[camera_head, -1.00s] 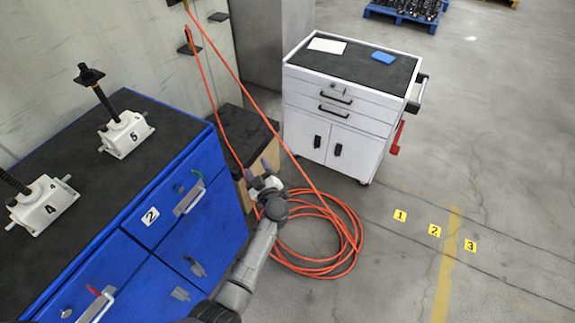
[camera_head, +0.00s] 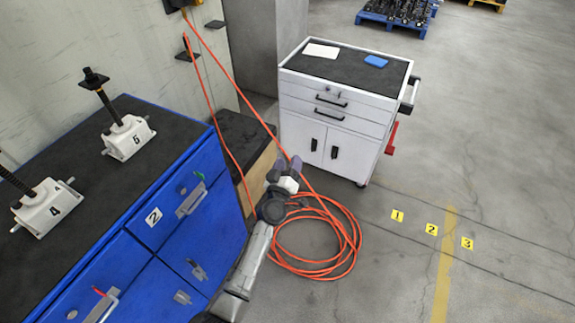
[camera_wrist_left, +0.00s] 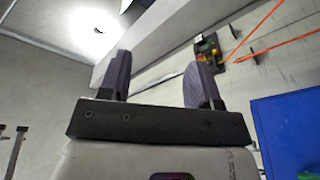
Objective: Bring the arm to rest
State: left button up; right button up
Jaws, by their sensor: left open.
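My left arm comes in from the bottom of the head view, and its gripper (camera_head: 287,165) is raised in front of the orange cable coil and the wooden box. In the left wrist view the two dark fingers of the left gripper (camera_wrist_left: 158,80) stand apart with nothing between them. That view looks up toward the wall and ceiling. My right gripper is not in view.
A blue cabinet (camera_head: 165,232) on the left carries white screw jacks 4 (camera_head: 45,207) and 5 (camera_head: 128,137). A white tool cart (camera_head: 335,115) stands behind the gripper. An orange cable (camera_head: 318,272) lies coiled on the floor. Free floor lies to the right.

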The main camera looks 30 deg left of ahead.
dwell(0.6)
pick_arm(q)
jog(key=d+f+m+g+h, duration=0.2)
jog(key=d+m+h, duration=0.1)
jog(key=d+h, duration=0.35)
jog(key=s+d+r+m+g+h, duration=0.4)
jog(key=s+r+m+g, duration=0.1)
jog(key=s+m+g, duration=0.1)
jog(key=s+a+f+m+g+y, duration=0.1)
jog(key=s+f+g+y, duration=0.2)
jog(key=s, duration=0.9)
jog(key=s+a+f+m+g+y, duration=0.15)
jog(key=s+f, duration=0.45)
jog(key=s, duration=0.6)
jog(key=s+a+f+g+y, duration=0.1)
jog(key=s+f+g, duration=0.3)
jog(key=s, duration=0.9)
notch_tip(320, 180, up, 26)
jog(key=w+p, duration=0.1)
jog(key=p, duration=2.5)
jog(key=shift+t, duration=0.35)
